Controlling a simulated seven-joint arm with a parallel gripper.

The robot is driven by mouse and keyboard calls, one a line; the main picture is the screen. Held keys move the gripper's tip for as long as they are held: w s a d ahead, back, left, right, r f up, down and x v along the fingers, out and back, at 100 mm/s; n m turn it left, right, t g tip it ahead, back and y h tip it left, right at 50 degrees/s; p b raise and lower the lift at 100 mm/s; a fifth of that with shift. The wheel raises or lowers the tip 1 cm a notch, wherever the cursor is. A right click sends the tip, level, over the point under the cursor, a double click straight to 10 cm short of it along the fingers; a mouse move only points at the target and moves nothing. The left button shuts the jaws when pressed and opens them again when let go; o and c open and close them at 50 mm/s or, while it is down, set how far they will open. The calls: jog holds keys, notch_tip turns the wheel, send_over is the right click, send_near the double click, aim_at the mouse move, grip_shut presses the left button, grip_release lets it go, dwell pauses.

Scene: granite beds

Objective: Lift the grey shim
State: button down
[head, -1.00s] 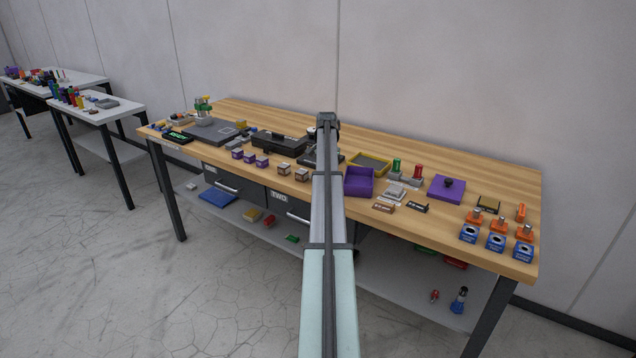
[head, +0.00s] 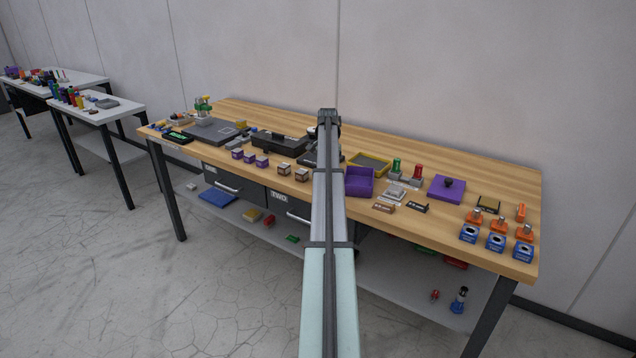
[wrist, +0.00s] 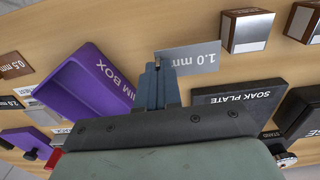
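The grey shim is a thin flat plate marked "1.0 mm" (wrist: 198,58) in the wrist view, at the upper middle. My gripper (wrist: 158,68) is at its left end, with the blue-grey fingers close together and the shim's end at their tips. The fingers look shut on it. How far the shim is above the wooden bench cannot be told. In the head view my gripper (head: 328,116) is over the middle of the bench, and my own arm hides the shim.
A purple shim box (wrist: 88,85) is left of my fingers in the wrist view, and a dark soak plate (wrist: 235,105) is on the right. Wood-and-metal blocks (wrist: 246,32) stand at the upper right. The bench's back strip (head: 430,155) is clear.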

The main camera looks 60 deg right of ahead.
jog(key=shift+r, duration=0.1)
dwell(0.3)
jog(key=shift+r, duration=2.45)
jog(key=shift+s, duration=0.1)
